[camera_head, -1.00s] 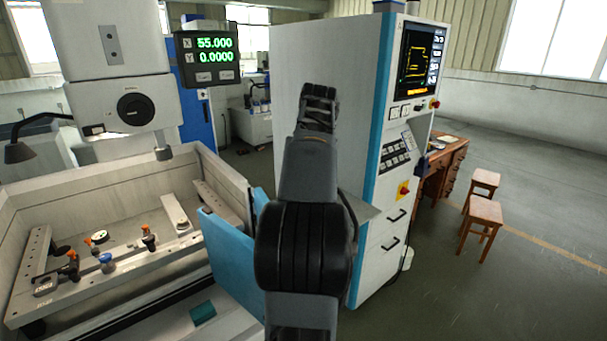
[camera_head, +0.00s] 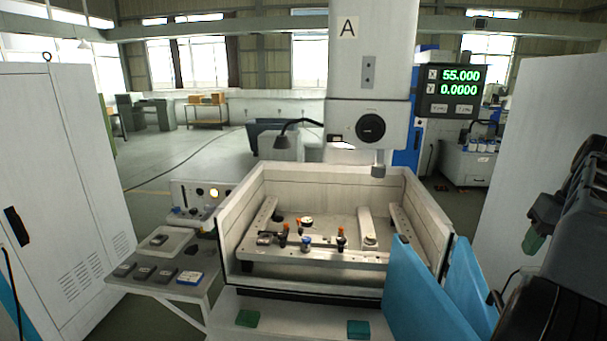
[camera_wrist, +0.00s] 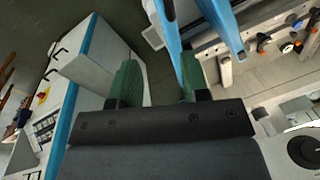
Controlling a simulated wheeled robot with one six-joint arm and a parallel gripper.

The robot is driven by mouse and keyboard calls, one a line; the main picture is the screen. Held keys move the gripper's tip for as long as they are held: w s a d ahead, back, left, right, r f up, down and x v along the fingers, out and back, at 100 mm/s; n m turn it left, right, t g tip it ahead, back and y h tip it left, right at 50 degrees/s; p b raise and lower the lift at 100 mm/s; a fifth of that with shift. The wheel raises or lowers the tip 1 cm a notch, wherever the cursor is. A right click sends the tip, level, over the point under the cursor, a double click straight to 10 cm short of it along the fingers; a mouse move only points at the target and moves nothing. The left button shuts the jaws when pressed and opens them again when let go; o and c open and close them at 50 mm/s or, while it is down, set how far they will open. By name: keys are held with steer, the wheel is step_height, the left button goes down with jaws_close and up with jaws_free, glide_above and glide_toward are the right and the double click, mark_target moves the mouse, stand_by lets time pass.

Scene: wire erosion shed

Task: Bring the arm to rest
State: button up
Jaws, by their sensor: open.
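My arm shows at the right edge of the head view, dark grey and partly cut off by the frame. My gripper (camera_head: 533,238) hangs there with a green finger pad showing, in front of a white cabinet. In the wrist view my gripper (camera_wrist: 158,82) has two green fingers spread apart. Bare floor shows between them and nothing is held. The blue door panels (camera_wrist: 172,40) of the machine lie just beyond the fingertips in that view.
The wire erosion machine's open tank (camera_head: 240,235) stands in the middle with clamps on its frame. The blue panels (camera_head: 430,285) are near my arm. A side table (camera_head: 165,285) with small blocks is at left, beside a white cabinet (camera_head: 55,190). A white cabinet (camera_head: 530,130) stands at right.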

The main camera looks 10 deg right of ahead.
step_height(320, 180, down, 6)
steer(key=w+m+h, duration=0.1)
steer(key=m, duration=0.1)
steer(key=w+a+f+n+h, duration=0.1)
steer(key=w+a+f, duration=0.15)
steer(key=a, duration=0.45)
steer(key=w+a+f+n, duration=0.1)
steer(key=w+a+f, duration=0.1)
steer(key=a+f, duration=0.35)
steer(key=s+a+f+n+t+b, duration=0.1)
steer(key=s+a+f+n, duration=0.1)
steer(key=a, duration=0.9)
steer(key=s+a+f+n+t, duration=0.2)
steer(key=a+n, duration=0.2)
steer(key=a, duration=0.7)
steer(key=shift+a+f+n+y+b, duration=0.15)
steer(key=shift+a+n+y+b, duration=0.25)
